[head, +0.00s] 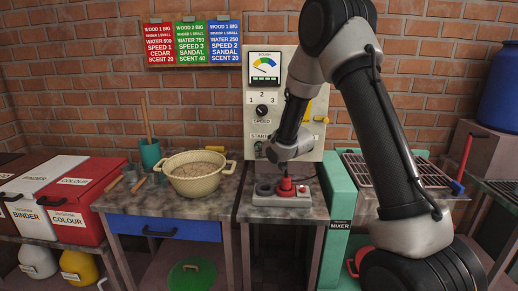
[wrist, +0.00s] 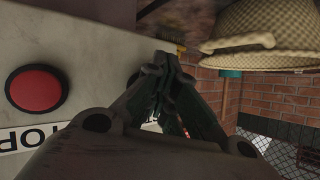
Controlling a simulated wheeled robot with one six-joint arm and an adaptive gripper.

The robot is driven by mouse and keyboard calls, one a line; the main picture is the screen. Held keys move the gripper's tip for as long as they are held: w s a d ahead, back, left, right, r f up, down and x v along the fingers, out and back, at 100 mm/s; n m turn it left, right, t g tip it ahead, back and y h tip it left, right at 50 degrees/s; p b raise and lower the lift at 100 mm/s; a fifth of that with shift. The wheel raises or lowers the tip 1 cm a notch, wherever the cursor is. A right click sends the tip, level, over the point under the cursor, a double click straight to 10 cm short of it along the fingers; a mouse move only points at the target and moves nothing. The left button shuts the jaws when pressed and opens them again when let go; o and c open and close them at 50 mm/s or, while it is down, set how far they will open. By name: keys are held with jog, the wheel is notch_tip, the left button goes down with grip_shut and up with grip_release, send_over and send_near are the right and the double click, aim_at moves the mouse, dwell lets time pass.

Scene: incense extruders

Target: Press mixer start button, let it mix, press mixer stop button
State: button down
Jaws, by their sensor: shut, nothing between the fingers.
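The mixer control panel (head: 252,115) stands against the brick wall, with a gauge (head: 264,68), a speed dial (head: 262,111) and a START label (head: 260,136). My gripper (head: 268,151) is in front of the panel's lower part, near that label. In the wrist view my gripper (wrist: 163,65) is shut and empty, its fingertips close to the panel face (wrist: 90,35). The red stop button (wrist: 37,90) is left of the fingers, with part of its label (wrist: 35,137) below. A dark edge shows behind the fingers; the start button is largely hidden, and contact cannot be told.
A grey box with a red knob (head: 286,186) sits on the table below my gripper. A woven basket (head: 196,181) and a teal cup (head: 150,153) stand to the left. A green mixer housing (head: 338,215) is on the right.

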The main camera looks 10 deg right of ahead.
jog(key=shift+s+a, duration=0.25)
jog(key=shift+s, duration=0.45)
jog(key=shift+s+a, duration=0.25)
jog(key=shift+s, duration=0.55)
jog(key=shift+s+a, duration=0.25)
jog(key=shift+s, duration=0.55)
jog(key=shift+s+a, duration=0.25)
jog(key=shift+s, duration=0.55)
jog(key=s+d+r+m+g+h, duration=0.1)
jog(key=s+d+r+g+h, duration=0.1)
jog(key=s+d+r, duration=0.5)
jog(key=s+d+r+g+h, duration=0.15)
jog(key=s+d+r, duration=0.25)
jog(key=s+r, duration=0.45)
jog(key=s+d+g, duration=0.2)
jog(key=s, duration=1.1)
jog(key=s+d+g, duration=0.2)
jog(key=s, duration=1.1)
jog(key=shift+s+r+h, duration=0.15)
jog(key=shift+r+h, duration=0.05)
jog(key=shift+h, duration=0.15)
